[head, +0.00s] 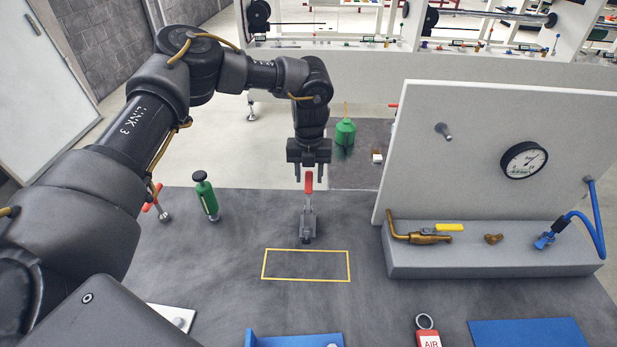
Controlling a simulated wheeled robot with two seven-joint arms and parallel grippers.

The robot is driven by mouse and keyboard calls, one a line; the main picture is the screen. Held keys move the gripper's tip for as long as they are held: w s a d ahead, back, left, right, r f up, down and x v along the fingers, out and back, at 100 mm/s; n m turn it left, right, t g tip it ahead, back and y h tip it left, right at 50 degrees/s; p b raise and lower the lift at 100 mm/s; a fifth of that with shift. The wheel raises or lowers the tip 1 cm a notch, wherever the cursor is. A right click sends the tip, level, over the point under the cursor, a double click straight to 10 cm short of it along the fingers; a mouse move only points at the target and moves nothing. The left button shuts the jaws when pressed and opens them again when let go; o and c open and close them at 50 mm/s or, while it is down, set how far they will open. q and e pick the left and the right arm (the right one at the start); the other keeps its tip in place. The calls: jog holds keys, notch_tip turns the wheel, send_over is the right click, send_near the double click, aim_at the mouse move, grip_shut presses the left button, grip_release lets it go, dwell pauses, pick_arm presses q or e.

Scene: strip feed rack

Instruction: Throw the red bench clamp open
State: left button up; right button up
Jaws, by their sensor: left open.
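The red bench clamp (308,212) stands on the dark bench top in the middle of the head view. Its grey metal body is behind the yellow outlined rectangle, and its red handle points up. My left gripper (309,178) points down from above, open, with its two fingers on either side of the top of the red handle. From this view I cannot tell whether the fingers touch the handle. My right gripper is not in view.
A grey panel with a gauge (524,160) and a ledge with brass fittings (425,235) stand to the right. The yellow outlined area (306,265) is empty.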

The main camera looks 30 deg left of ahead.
pick_arm(q)
jog(key=shift+f, duration=1.3)
jog(key=shift+c, duration=0.4)
jog(key=shift+s, duration=0.1)
grip_shut()
